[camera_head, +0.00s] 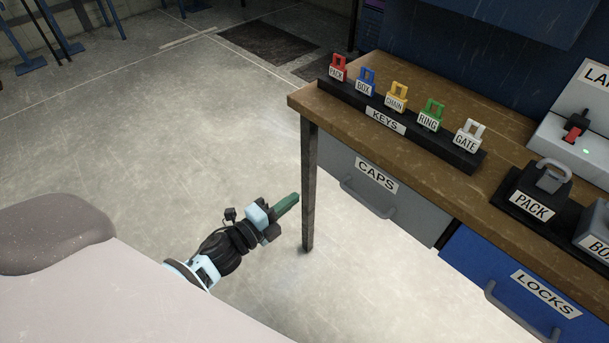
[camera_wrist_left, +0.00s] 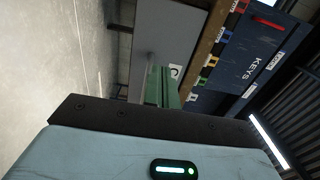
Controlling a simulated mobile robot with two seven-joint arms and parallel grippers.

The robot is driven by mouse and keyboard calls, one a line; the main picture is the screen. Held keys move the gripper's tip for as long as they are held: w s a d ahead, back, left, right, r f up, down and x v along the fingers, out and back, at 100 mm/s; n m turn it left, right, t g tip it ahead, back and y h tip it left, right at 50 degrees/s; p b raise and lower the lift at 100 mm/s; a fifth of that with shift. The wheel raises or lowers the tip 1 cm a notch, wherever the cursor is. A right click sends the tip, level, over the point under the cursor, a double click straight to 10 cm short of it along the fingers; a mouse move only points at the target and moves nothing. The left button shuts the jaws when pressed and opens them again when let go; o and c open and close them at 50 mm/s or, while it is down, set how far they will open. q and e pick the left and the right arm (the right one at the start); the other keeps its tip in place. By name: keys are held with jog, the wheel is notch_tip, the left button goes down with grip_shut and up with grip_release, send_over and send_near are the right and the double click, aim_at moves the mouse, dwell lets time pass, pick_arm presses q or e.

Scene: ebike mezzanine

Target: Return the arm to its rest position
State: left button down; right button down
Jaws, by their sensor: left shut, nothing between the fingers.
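My left arm reaches in from the lower left in the head view. Its left gripper (camera_head: 287,204) has green fingers that are closed together with nothing between them. It hangs over the bare floor, left of the bench's front leg and below the height of the wooden top. The green fingers (camera_wrist_left: 161,87) also show in the left wrist view, pointing toward the grey drawer side of the bench. My right gripper shows in neither view.
The wooden bench (camera_head: 437,190) carries a key rack (camera_head: 385,122) with several coloured keys, and lock blocks such as PACK (camera_head: 532,205). Below are the grey CAPS drawer (camera_head: 345,190) and blue LOCKS drawer (camera_head: 475,265). The bench leg (camera_head: 308,190) stands close to the gripper.

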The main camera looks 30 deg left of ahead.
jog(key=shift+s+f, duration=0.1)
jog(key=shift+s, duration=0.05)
